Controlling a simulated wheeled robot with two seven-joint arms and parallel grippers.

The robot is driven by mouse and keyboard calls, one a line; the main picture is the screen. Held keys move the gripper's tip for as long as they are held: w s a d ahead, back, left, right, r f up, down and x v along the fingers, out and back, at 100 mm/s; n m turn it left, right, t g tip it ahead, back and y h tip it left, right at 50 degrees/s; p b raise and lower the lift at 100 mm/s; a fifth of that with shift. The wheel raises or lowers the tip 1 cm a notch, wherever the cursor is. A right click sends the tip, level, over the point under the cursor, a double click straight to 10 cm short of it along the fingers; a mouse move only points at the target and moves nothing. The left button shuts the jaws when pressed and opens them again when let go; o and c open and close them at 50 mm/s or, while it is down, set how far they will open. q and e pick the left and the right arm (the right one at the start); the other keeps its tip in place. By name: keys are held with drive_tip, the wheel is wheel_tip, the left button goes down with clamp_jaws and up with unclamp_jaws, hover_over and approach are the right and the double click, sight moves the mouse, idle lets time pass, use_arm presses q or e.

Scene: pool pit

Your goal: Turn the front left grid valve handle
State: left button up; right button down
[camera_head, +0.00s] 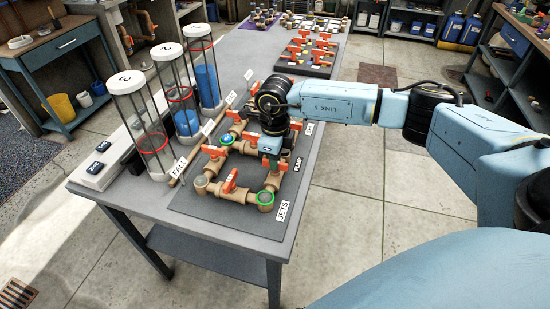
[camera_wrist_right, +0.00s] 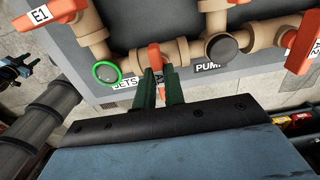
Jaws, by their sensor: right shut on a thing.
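The brown pipe grid (camera_head: 237,192) with orange valve handles lies on a dark board (camera_head: 225,211). One orange handle (camera_wrist_right: 155,56) stands on the pipe between the green-ringed fitting (camera_wrist_right: 107,72) and the grey-capped fitting (camera_wrist_right: 222,47). My right gripper (camera_wrist_right: 160,74) has its green fingers on either side of this handle and is shut on it. In the head view the right gripper (camera_head: 270,160) comes down over the grid's right side, and my arm partly hides the pipes. Another orange handle (camera_head: 230,180) is on the nearest pipe, free of the gripper. My left gripper is not in view.
Three clear cylinders (camera_head: 145,125) with white caps stand left of the grid on the grey table (camera_head: 192,228). A second group of orange valves (camera_head: 308,50) lies farther back. Labels such as JETS (camera_head: 283,211) lie on the board. The floor at right (camera_head: 350,200) is clear.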

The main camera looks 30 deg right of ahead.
drive_tip(key=shift+r, duration=0.1)
drive_tip(key=c, duration=1.5)
unclamp_jaws()
wheel_tip(320, 180, up, 13)
drive_tip(key=shift+r, duration=0.15)
